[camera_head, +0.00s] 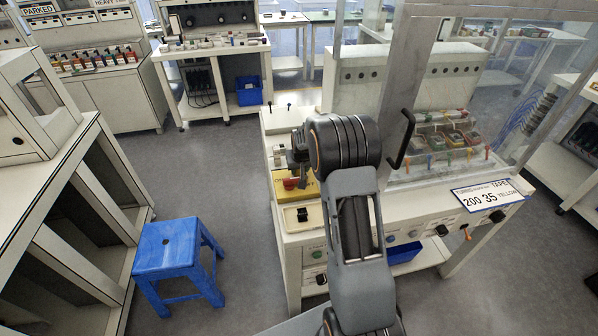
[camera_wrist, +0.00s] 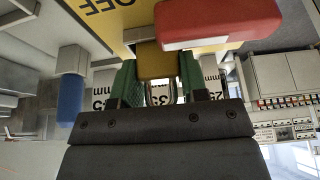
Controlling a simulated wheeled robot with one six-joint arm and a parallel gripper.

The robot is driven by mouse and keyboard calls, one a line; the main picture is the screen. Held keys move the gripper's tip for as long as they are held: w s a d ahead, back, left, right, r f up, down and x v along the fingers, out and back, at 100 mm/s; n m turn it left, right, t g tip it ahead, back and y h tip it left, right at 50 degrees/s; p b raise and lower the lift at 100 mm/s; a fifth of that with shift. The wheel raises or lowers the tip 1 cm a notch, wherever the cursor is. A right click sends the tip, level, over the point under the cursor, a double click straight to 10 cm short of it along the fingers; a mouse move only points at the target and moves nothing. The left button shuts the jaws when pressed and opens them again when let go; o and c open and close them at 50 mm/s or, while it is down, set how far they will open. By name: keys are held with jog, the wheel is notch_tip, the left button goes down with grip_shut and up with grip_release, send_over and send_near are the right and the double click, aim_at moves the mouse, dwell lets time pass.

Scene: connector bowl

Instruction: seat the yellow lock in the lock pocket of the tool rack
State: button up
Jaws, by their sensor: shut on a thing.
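My gripper (camera_wrist: 158,68) has green finger pads and is shut on the yellow lock (camera_wrist: 156,62), a brass-yellow block with a metal shackle towards the palm. In the wrist view the lock is close to a red handle (camera_wrist: 220,20) and a yellow panel (camera_wrist: 112,18) marked OFF. I cannot tell whether the lock touches either. In the head view my gripper (camera_head: 297,150) is dark, above the yellow panel with its red switch (camera_head: 291,183), and the lock is not distinct there. I cannot make out the lock pocket or identify the tool rack for sure.
A blue cylinder (camera_wrist: 71,88) hangs left in the wrist view. White number labels (camera_wrist: 210,70) show behind the fingers. A cream tray (camera_head: 300,217) is on the bench in front of the panel. A clear guard with a black handle (camera_head: 403,138) stands right of my arm. A blue stool (camera_head: 168,243) stands left.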

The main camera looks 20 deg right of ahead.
jog(key=shift+r, duration=0.1)
jog(key=shift+r, duration=0.6)
jog(key=s+d+r+b, duration=0.2)
jog(key=s+d+r, duration=0.4)
jog(key=s+r, duration=0.5)
jog(key=s+a+b, duration=0.1)
jog(key=s+b, duration=0.9)
jog(key=w+d+f, duration=0.1)
jog(key=w+f, duration=0.2)
jog(key=w+d+f, duration=0.2)
jog(key=w+f, duration=0.1)
jog(key=w, duration=0.1)
jog(key=w+d+f, duration=0.1)
jog(key=w+f, duration=0.2)
jog(key=w, duration=0.1)
jog(key=shift+w+d+f, duration=0.15)
jog(key=shift+f, duration=0.25)
jog(key=shift+w+d+f, duration=0.25)
jog(key=shift+w+f, duration=0.25)
jog(key=shift+f, duration=1.6)
